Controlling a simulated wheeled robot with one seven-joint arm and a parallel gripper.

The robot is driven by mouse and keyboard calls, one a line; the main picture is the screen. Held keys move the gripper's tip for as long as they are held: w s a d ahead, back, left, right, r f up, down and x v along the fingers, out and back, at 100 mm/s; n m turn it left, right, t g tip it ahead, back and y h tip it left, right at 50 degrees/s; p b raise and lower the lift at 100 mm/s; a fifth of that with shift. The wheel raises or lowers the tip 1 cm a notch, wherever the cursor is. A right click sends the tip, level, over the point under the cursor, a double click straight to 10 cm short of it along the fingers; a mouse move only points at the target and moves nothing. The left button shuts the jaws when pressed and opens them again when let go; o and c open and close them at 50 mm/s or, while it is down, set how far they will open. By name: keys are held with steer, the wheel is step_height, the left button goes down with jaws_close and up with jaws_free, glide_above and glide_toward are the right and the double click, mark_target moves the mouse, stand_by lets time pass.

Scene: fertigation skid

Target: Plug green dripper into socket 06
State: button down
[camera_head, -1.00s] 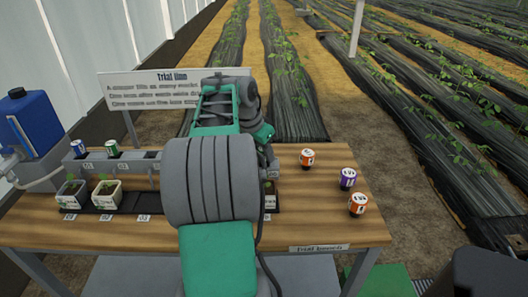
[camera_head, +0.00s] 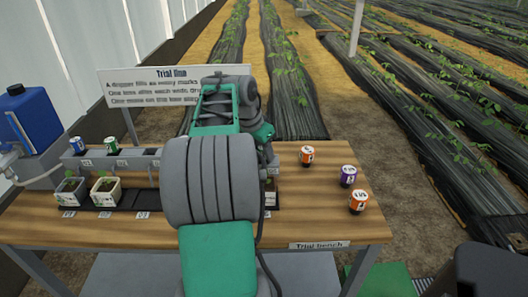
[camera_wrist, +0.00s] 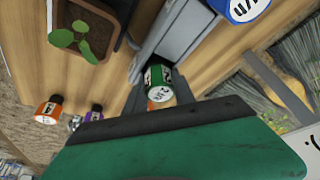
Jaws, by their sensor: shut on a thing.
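A green dripper (camera_wrist: 158,78) with a white, marked cap shows in the wrist view just past the dark edge of my gripper (camera_wrist: 165,108). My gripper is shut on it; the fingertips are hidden. The dripper is at the end of the grey socket rail (camera_wrist: 178,35); I cannot tell whether it touches a socket. In the head view, my arm hides the gripper, the held dripper and the rail's middle. Socket 06 cannot be made out. Another green dripper (camera_head: 111,146) and a blue dripper (camera_head: 76,146) sit in the rail's left part.
Two orange drippers (camera_head: 307,155) (camera_head: 358,202) and a purple dripper (camera_head: 347,176) stand on the right of the wooden bench (camera_head: 330,222). Potted seedlings (camera_head: 105,190) stand before the rail at left; one pot (camera_wrist: 92,35) is near my gripper. A blue tank (camera_head: 33,120) is far left.

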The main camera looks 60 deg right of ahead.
steer(key=shift+s+a+f, duration=0.1)
steer(key=shift+a+f, duration=0.05)
steer(key=shift+f, duration=0.35)
steer(key=shift+a+f, duration=0.15)
steer(key=shift+f, duration=0.3)
steer(key=c, duration=1.2)
jaws_free()
steer(key=shift+o, duration=0.8)
steer(key=shift+r, duration=0.25)
steer(key=shift+o, duration=0.4)
steer(key=d+p+v, duration=0.1)
steer(key=v, duration=0.7)
steer(key=shift+a+r+p, duration=0.2)
steer(key=shift+r+p, duration=0.2)
steer(key=shift+r, duration=0.15)
